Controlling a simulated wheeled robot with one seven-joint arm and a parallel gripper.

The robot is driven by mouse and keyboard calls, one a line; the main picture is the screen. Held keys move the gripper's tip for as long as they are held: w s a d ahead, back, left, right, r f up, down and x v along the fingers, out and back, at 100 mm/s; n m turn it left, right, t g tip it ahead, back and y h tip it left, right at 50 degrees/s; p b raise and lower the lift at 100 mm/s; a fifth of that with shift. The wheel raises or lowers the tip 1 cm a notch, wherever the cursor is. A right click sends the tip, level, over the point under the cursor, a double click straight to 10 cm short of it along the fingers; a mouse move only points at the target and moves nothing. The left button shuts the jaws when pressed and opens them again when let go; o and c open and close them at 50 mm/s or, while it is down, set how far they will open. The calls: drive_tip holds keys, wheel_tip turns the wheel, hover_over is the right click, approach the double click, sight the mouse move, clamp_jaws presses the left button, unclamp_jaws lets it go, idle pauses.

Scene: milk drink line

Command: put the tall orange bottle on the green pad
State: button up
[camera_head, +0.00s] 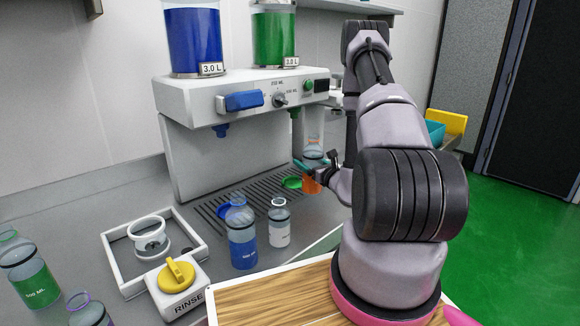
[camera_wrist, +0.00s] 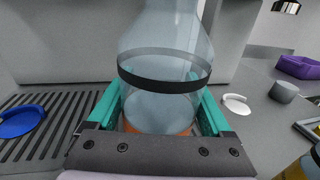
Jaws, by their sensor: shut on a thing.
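My gripper (camera_head: 317,168) is below the dispenser's right side, its teal fingers shut around the orange bottle (camera_head: 311,186). The bottle has a clear upper part and an orange lower part. In the wrist view the bottle (camera_wrist: 165,55) stands upright between the fingers (camera_wrist: 160,88), with a dark ring round it and a little orange showing low down. The green pad (camera_head: 292,183) lies on the grate just left of the bottle in the head view. I cannot tell whether the bottle's base touches anything.
A blue bottle (camera_head: 242,240) and a white-labelled bottle (camera_head: 279,226) stand in front of the grate (camera_head: 214,220). The dispenser (camera_head: 180,100) rises behind. A rinse unit (camera_head: 176,285) is at front left. The wrist view shows a blue pad (camera_wrist: 20,122) and a white pad (camera_wrist: 236,104).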

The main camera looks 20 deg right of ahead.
drive_tip(key=w+a+f, duration=0.1)
drive_tip(key=w, duration=0.5)
drive_tip(key=w+a+f, duration=0.1)
drive_tip(key=w+f, duration=0.1)
drive_tip(key=w, duration=0.5)
drive_tip(key=shift+f, duration=0.25)
drive_tip(key=shift+d+f, duration=0.1)
drive_tip(key=shift+f, duration=0.05)
drive_tip(key=o, duration=1.1)
